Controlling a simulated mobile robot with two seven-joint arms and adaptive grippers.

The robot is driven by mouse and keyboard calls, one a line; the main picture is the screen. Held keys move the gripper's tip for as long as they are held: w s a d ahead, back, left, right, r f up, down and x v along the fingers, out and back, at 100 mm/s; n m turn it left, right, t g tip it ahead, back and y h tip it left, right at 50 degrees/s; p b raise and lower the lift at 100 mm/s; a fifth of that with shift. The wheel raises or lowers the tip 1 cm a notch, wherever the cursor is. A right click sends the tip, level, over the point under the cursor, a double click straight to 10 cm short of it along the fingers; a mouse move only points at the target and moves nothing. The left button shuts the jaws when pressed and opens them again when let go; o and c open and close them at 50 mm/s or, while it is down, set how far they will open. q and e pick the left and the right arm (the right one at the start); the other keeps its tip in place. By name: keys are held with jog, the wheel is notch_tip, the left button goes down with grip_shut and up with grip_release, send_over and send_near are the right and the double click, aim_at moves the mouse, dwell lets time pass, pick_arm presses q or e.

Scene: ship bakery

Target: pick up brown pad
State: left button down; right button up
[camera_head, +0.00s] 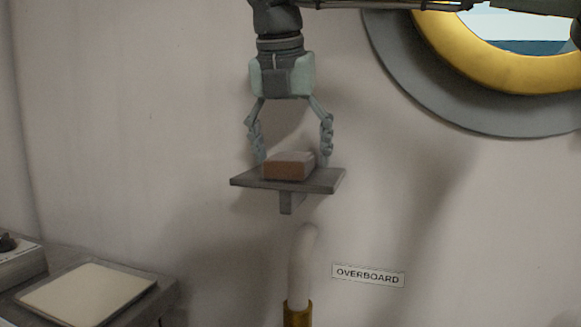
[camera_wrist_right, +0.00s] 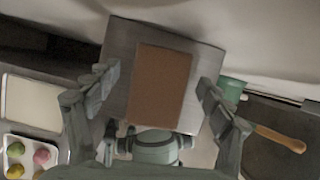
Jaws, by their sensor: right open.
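The brown pad (camera_head: 287,166) is a flat rectangular block lying on a small grey wall shelf (camera_head: 328,181). In the right wrist view the brown pad (camera_wrist_right: 160,85) lies between my fingers on the grey shelf (camera_wrist_right: 122,55). My right gripper (camera_head: 291,155) points down from above the shelf. Its fingers are spread wide, one on each side of the pad, with nothing held. In the right wrist view my right gripper (camera_wrist_right: 157,92) shows a gap between each finger and the pad. My left gripper is not in view.
A yellow-rimmed porthole (camera_head: 490,70) is at upper right. Below the shelf stand a pale pipe (camera_head: 302,265) and an "OVERBOARD" sign (camera_head: 368,275). A counter with a cream board (camera_head: 88,293) is at lower left. The right wrist view shows a tray with coloured balls (camera_wrist_right: 30,142) and a wooden handle (camera_wrist_right: 280,138).

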aim_at(287, 155)
jog(key=shift+c, duration=0.6)
jog(key=c, duration=0.9)
